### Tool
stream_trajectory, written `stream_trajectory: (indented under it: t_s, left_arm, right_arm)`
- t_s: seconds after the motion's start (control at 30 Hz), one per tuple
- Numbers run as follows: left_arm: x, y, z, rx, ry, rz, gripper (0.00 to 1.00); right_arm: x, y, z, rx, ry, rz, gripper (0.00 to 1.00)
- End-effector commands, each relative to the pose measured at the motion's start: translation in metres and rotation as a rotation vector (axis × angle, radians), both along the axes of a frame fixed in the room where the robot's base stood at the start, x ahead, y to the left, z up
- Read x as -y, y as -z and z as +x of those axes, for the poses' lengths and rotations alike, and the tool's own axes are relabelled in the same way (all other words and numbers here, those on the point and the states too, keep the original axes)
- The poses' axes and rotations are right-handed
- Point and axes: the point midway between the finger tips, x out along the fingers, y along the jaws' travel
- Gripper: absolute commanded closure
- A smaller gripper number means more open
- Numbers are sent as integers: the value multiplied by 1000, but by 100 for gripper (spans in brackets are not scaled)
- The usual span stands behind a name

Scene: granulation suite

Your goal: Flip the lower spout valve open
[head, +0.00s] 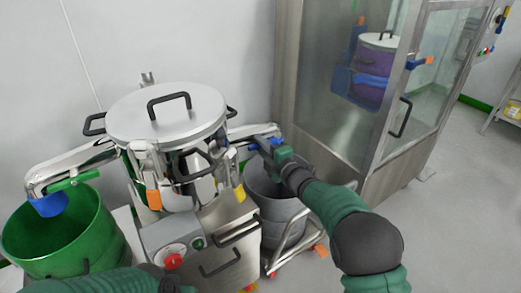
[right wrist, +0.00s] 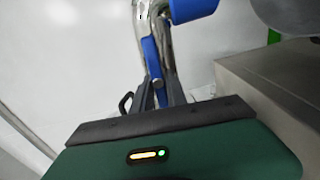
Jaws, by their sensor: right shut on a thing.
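A steel vessel with a round lid (head: 167,115) has a spout on each side. The right spout (head: 245,131) carries a blue valve handle (head: 272,131) near its end. My right gripper (head: 266,145) is at that handle. In the right wrist view its dark fingers (right wrist: 158,95) are closed around the blue handle (right wrist: 152,62), beside the shiny spout pipe (right wrist: 142,18). The left spout (head: 75,160) has a green handle (head: 68,182) and a blue end. My left gripper (head: 170,285) is at the bottom edge, partly cut off; its jaws cannot be made out.
A grey bin (head: 283,198) on a wheeled frame stands under the right spout. A green bin (head: 58,240) is under the left spout. A control box with a red button (head: 172,260) is in front. A glass-doored steel cabinet (head: 385,160) stands to the right.

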Motion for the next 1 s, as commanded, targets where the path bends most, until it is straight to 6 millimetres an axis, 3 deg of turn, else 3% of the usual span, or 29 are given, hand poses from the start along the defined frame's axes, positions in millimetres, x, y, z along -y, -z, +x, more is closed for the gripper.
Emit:
stream_trajectory:
  t_s: [0.03, 0.7, 0.73, 0.8, 0.9, 1.0]
  left_arm:
    - [0, 5, 0, 0, 0, 0, 51]
    - [0, 9, 0, 0, 0, 0, 51]
    - [0, 9, 0, 0, 0, 0, 51]
    - [0, 9, 0, 0, 0, 0, 51]
    - [0, 9, 0, 0, 0, 0, 51]
    - [0, 9, 0, 0, 0, 0, 51]
  right_arm:
    - [-3, 9, -2, -1, -5, -19, 100]
    - [-3, 10, -2, 31, -7, -74, 100]
    - [-4, 10, -2, 30, -7, -75, 81]
    - [-3, 10, -2, 30, -7, -74, 72]
    - [-3, 8, -2, 33, -6, -73, 60]
    - [-2, 6, -1, 36, -4, -71, 60]
